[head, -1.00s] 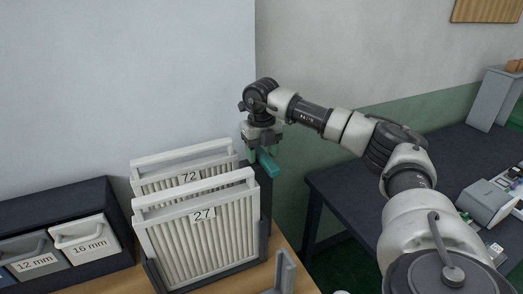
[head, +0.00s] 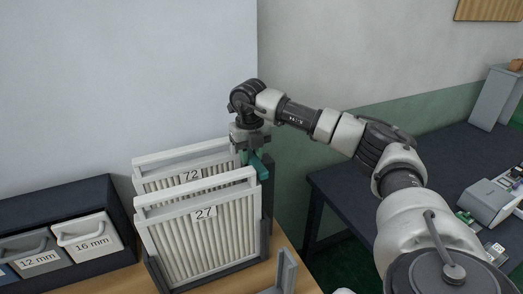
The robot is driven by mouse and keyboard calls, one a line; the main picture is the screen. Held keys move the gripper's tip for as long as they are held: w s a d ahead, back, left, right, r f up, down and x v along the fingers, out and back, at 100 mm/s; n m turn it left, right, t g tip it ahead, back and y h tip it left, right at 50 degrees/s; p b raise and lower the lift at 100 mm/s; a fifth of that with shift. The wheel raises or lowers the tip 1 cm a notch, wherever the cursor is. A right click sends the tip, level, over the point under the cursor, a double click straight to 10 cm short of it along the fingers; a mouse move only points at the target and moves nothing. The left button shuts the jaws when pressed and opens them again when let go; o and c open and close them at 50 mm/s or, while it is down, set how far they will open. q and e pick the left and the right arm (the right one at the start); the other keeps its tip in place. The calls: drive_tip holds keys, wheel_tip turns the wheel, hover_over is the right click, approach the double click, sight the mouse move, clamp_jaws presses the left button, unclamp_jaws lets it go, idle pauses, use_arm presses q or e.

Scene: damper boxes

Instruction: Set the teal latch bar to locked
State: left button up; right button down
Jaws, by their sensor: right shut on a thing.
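The teal latch bar (head: 259,165) shows at the top right of the rack that holds the filter panels. My right gripper (head: 249,151) is over the bar, pointing down, and is shut on it. The fingers and the mount hide part of the bar, and its near end shows below them. The panel marked 72 (head: 165,172) and the panel marked 27 (head: 180,240) stand upright just left of and in front of the gripper. My left gripper is not in view.
A dark drawer unit with bins marked 12 mm (head: 40,260) and 16 mm (head: 90,242) stands at the left. A grey bracket (head: 286,270) stands at the front right of the wooden table. A dark bench (head: 340,190) with equipment is at the right.

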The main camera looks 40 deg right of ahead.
drive_tip(key=shift+a, duration=0.1)
drive_tip(key=c, duration=1.1)
unclamp_jaws()
drive_tip(key=shift+c, duration=0.2)
drive_tip(key=o, duration=0.3)
drive_tip(key=shift+w+a, duration=0.1)
drive_tip(key=shift+a, duration=0.1)
drive_tip(key=shift+d+r, duration=0.1)
drive_tip(key=shift+r, duration=0.3)
wheel_tip(320, 180, up, 10)
drive_tip(key=b, duration=0.2)
drive_tip(key=shift+r, duration=0.15)
